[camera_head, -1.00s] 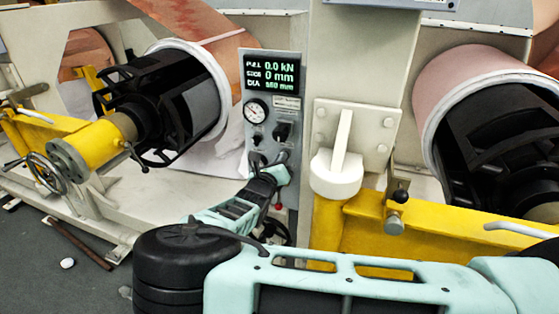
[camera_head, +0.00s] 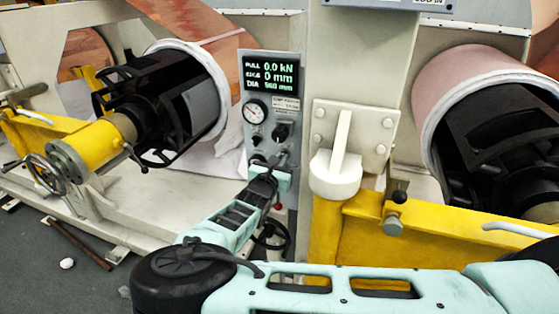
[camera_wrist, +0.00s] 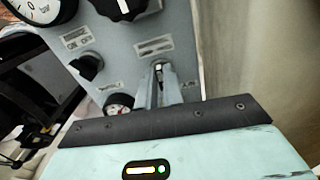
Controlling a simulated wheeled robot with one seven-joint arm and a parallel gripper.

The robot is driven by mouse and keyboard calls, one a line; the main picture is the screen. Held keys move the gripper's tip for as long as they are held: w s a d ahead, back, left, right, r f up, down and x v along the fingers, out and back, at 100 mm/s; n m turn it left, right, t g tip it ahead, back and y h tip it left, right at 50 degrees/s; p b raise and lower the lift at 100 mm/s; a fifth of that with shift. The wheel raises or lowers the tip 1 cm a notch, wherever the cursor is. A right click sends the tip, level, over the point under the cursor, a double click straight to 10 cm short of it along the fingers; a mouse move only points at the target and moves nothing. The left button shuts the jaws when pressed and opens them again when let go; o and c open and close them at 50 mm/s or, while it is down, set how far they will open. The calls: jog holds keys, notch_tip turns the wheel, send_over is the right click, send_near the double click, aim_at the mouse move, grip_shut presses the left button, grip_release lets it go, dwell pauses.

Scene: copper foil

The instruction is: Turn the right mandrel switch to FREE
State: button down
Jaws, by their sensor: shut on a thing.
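The grey control panel (camera_head: 270,110) stands in the middle of the head view, with a lit display, a gauge and several dark knobs. My gripper (camera_head: 277,160) is at the panel's lower right. In the wrist view, my gripper's two fingers (camera_wrist: 162,78) are closed around a small switch (camera_wrist: 159,70) below a label plate. Most of the switch is hidden by the fingers, and its label is too blurred to read. I cannot tell which position it points to.
A black knob (camera_wrist: 90,66) sits left of the held switch, and a larger knob (camera_wrist: 122,8) above it. A small dial (camera_wrist: 118,103) is below left. A yellow arm (camera_head: 440,235) and a white lever (camera_head: 341,140) stand right of the panel. Copper rolls stand on both sides.

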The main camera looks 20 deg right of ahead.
jog(key=m, duration=0.5)
jog(key=shift+s+d+f, duration=0.1)
jog(key=shift+f, duration=0.05)
dwell(0.6)
jog(key=c, duration=1.5)
grip_release()
jog(key=shift+c, duration=0.2)
jog(key=b+v, duration=0.4)
jog(key=v, duration=1.3)
jog(key=shift+s+b, duration=0.15)
jog(key=shift+b, duration=0.15)
